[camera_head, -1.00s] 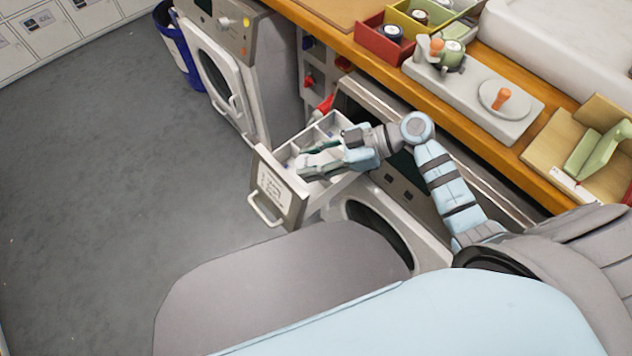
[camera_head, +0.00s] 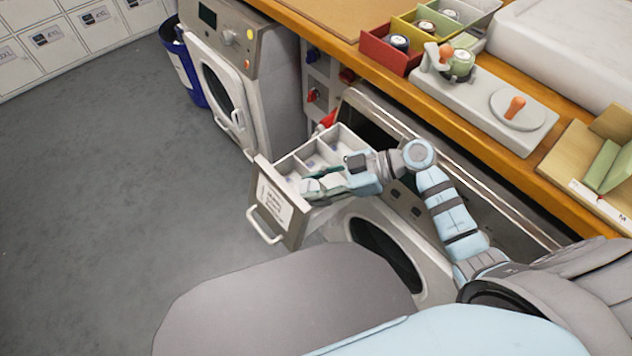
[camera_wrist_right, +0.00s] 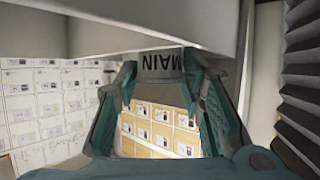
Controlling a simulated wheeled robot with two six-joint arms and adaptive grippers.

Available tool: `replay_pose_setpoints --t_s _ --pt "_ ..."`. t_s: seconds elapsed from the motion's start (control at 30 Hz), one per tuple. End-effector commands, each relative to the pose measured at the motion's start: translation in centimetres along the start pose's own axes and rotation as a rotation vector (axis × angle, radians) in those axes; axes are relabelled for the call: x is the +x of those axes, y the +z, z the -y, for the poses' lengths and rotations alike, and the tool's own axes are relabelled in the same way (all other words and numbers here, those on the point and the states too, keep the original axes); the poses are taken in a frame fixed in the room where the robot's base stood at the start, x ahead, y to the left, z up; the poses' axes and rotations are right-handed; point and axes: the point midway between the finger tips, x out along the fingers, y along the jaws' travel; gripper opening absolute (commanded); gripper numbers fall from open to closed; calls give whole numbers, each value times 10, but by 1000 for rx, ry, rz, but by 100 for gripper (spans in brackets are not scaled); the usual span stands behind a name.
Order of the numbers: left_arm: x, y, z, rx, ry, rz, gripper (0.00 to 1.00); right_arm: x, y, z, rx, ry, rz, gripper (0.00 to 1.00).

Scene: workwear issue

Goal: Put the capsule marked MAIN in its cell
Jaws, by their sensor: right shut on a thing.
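The capsule marked MAIN (camera_wrist_right: 161,64) is dark grey. In the right wrist view it sits between the fingertips of my right gripper (camera_wrist_right: 160,78), its lettering upside down. In the head view my right gripper (camera_head: 312,188) is shut at the open drawer (camera_head: 280,217), over its front part. The capsule cannot be made out there. The drawer has white dividers and several cells (camera_head: 318,158) with small labels, too small to read. My gripper and forearm hide some of the cells. My left gripper is not in view.
A washing machine (camera_head: 232,85) stands left of the drawer, with another front-loader door (camera_head: 385,255) below it. The wooden counter (camera_head: 480,130) holds coloured bins (camera_head: 386,58) and a grey fixture (camera_head: 480,95). A blue bin (camera_head: 185,65) stands further back. The floor at left is clear.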

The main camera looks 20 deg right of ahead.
Motion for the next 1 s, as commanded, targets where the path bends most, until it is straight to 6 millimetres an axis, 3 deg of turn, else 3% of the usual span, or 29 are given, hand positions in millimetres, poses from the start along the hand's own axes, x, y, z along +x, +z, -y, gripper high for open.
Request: replay_pose_setpoints --t_s 0.1,0.47,0.8,1.0 --pt "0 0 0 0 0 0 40 0 0 0 0 0 0 45" --pt "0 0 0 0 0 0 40 -4 -9 0 -4 1 0 45" --pt "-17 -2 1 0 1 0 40 -74 -12 0 0 0 4 45" --pt "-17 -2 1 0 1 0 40 -81 -11 0 0 1 -1 45"
